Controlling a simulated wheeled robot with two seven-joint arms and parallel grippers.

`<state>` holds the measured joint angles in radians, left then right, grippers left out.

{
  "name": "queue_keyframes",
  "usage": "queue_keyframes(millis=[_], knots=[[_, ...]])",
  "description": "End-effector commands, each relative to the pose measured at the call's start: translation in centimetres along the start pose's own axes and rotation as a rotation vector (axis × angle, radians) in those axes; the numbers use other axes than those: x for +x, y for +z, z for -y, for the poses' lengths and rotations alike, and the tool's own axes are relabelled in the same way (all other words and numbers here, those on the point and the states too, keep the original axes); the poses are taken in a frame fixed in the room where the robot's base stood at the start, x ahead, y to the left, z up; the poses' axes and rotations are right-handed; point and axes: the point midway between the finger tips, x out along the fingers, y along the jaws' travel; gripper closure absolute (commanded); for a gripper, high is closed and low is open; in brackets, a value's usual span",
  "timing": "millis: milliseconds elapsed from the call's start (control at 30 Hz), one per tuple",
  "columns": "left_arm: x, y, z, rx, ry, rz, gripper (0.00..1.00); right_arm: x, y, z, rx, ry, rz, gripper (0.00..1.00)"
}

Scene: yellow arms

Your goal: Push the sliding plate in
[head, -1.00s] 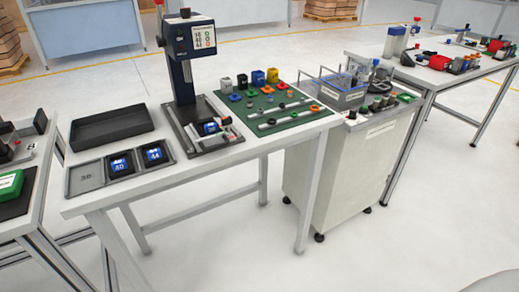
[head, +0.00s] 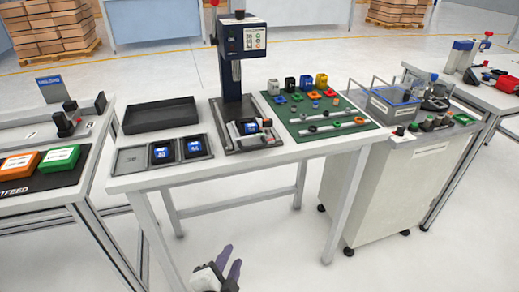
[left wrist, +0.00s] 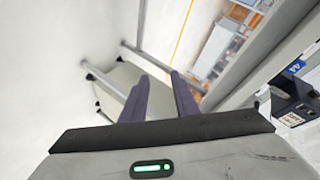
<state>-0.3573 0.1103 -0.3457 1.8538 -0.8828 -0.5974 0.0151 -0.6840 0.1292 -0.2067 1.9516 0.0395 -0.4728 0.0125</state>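A dark blue press (head: 232,70) stands on the white table, with a screen on its head. At its foot is a dark base plate (head: 229,144), with a sliding plate or fixture (head: 247,139) carrying a blue-labelled part (head: 249,127) and a small red-tipped piece. I cannot tell exactly how far the plate is out. My left gripper (head: 233,258) is low in front of the table, away from the press, with its purple fingers apart and empty. The same fingers show in the left wrist view (left wrist: 160,98), also apart. My right gripper is not in view.
Left of the press are a black tray (head: 160,117) and a three-bay holder (head: 131,159) with two blue-labelled parts. A green mat (head: 325,115) with small parts lies right. A white cabinet (head: 375,190) stands beside the table. The floor in front is clear.

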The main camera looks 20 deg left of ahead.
Motion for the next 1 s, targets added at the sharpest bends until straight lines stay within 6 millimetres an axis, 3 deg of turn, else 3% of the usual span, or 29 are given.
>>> queue_keyframes(millis=[33, 100, 200, 300, 400, 567, 1000], knots=[[0.8, -2.4, 3.0, 0.110, -0.096, -0.026, 0.73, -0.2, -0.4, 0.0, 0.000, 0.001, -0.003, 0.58], [1.4, -5.2, 6.4, 0.253, -0.222, -0.049, 0.73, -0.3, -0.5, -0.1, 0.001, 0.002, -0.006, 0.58], [1.3, -8.9, 10.5, 0.417, -0.385, -0.073, 0.73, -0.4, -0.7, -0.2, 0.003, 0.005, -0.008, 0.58], [0.8, -11.7, 13.2, 0.531, -0.509, -0.086, 0.73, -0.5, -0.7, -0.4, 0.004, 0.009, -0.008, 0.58], [0.3, -13.4, 14.8, 0.597, -0.585, -0.094, 0.73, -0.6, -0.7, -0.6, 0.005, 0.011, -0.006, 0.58], [0.7, -14.6, 16.0, 0.630, -0.625, -0.096, 0.73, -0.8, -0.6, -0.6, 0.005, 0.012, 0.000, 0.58], [6.8, -16.5, 19.9, 0.628, -0.622, -0.095, 0.73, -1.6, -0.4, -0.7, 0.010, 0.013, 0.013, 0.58]])
